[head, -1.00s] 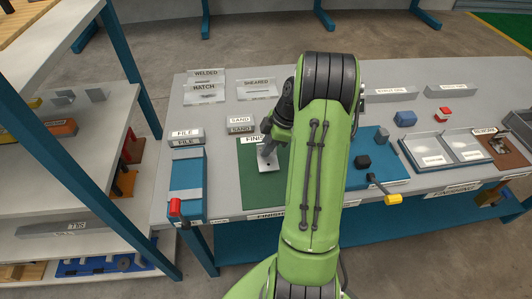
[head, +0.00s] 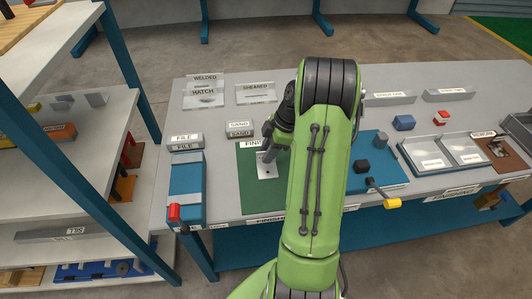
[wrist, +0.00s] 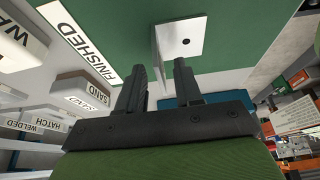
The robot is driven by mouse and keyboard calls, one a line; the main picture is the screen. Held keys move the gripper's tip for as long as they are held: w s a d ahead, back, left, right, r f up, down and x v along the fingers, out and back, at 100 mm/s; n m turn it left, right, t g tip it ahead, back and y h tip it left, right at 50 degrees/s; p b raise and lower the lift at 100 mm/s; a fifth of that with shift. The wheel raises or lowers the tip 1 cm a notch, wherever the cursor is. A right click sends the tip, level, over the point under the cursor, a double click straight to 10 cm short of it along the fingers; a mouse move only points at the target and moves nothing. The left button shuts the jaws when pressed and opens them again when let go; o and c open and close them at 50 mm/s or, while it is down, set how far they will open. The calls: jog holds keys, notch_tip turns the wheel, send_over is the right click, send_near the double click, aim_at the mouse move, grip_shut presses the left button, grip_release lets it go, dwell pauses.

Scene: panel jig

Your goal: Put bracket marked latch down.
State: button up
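A pale metal bracket with a dark hole (head: 265,169) is at the green mat (head: 259,199) marked FINISHED. In the wrist view, the bracket's flat plate (wrist: 188,36) appears to lie on the green mat (wrist: 105,18), and its upright flange shows between the finger lines. My gripper (wrist: 160,67) has its two dark fingers apart, one on each side of the flange, with a gap visible. It also shows in the head view (head: 268,152), just behind the bracket. No latch marking is readable on the bracket.
A blue FILE fixture (head: 186,188) with a red knob stands left of the mat. SAND blocks (head: 240,129) stand behind it, and HATCH and SHEARED holders (head: 256,92) farther back. My arm hides the mat's right side. A blue tray (head: 388,172) lies to the right.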

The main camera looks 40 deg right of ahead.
jog(key=p+v, duration=0.3)
jog(key=v, duration=0.7)
notch_tip(320, 180, up, 5)
jog(key=m+h, duration=0.1)
jog(key=m, duration=0.1)
send_over(262, 170)
jog(key=s+a+r+m+h, duration=0.1)
jog(key=a+r, duration=0.2)
jog(key=a, duration=0.2)
jog(key=s+a+r+m, duration=0.1)
jog(key=a+r, duration=0.2)
jog(key=a, duration=0.3)
jog(key=s+a+m+t+h, duration=0.1)
jog(key=s+a+m+t, duration=0.2)
jog(key=s+a+m, duration=0.4)
jog(key=s+a, duration=0.2)
jog(key=s, duration=0.5)
jog(key=shift+s+a+r+h, duration=0.15)
jog(key=shift+a+r+h, duration=0.1)
jog(key=shift+h, duration=0.15)
notch_tip(262, 170, up, 6)
jog(key=p, duration=0.5)
jog(key=shift+f, duration=0.15)
